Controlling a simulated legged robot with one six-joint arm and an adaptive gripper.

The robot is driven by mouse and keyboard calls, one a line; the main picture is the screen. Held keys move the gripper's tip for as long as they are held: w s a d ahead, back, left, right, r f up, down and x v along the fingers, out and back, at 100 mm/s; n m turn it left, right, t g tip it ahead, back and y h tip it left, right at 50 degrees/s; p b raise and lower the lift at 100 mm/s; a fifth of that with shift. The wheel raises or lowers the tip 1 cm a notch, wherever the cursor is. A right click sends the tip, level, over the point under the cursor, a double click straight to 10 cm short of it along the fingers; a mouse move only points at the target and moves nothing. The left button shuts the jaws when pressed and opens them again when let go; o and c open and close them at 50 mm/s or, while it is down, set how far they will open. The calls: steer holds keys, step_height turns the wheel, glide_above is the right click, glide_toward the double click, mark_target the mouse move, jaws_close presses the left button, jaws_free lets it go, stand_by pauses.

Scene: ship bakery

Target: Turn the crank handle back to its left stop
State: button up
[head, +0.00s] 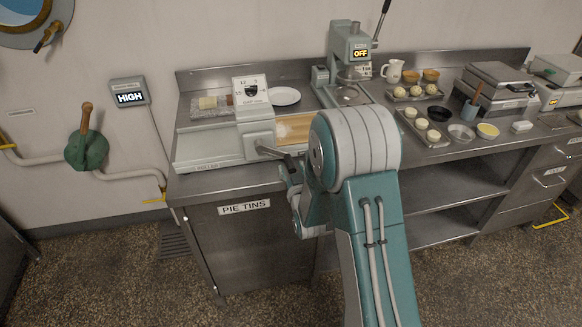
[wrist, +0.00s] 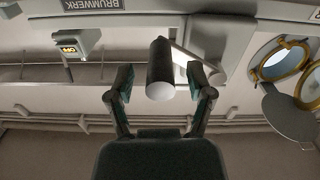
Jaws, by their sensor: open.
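The crank (head: 268,151) is a short dark arm on the front of the grey roller machine (head: 205,146). It points right, toward my gripper. In the wrist view the crank handle (wrist: 160,62) is a dark cylinder with a pale round end facing the camera. My gripper (wrist: 161,77) is open, with one finger on each side of the handle and a visible gap to both. In the head view my gripper (head: 288,176) is beside the crank, partly hidden by my own wrist. The handle's outer end is hidden there.
Dough trays (head: 424,127) are to the right. A green valve (head: 87,150) is on the left wall.

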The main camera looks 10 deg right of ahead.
steer(key=shift+w, duration=0.35)
steer(key=shift+a, duration=0.1)
jaws_close()
